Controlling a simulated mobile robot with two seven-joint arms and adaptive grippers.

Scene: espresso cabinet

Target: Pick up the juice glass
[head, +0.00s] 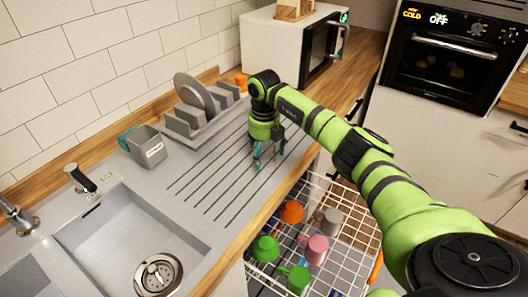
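My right gripper (268,158) points down over the ribbed drainboard, near the counter's front edge. Its teal fingers look apart, and I see nothing clearly held between them. I cannot pick out a juice glass for certain. Several cups sit in the white wire rack below the counter: an orange one (291,211), a grey one (332,221), a pink one (316,249) and green ones (265,248). The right gripper is above and behind the rack, apart from these cups. My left gripper is not in view.
A dish rack (205,122) with grey plates stands by the tiled wall. A grey caddy (147,146) stands near the sink (130,235). A microwave (290,48) is behind my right arm, and an oven (445,60) is at the right. The drainboard (205,185) left of the gripper is clear.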

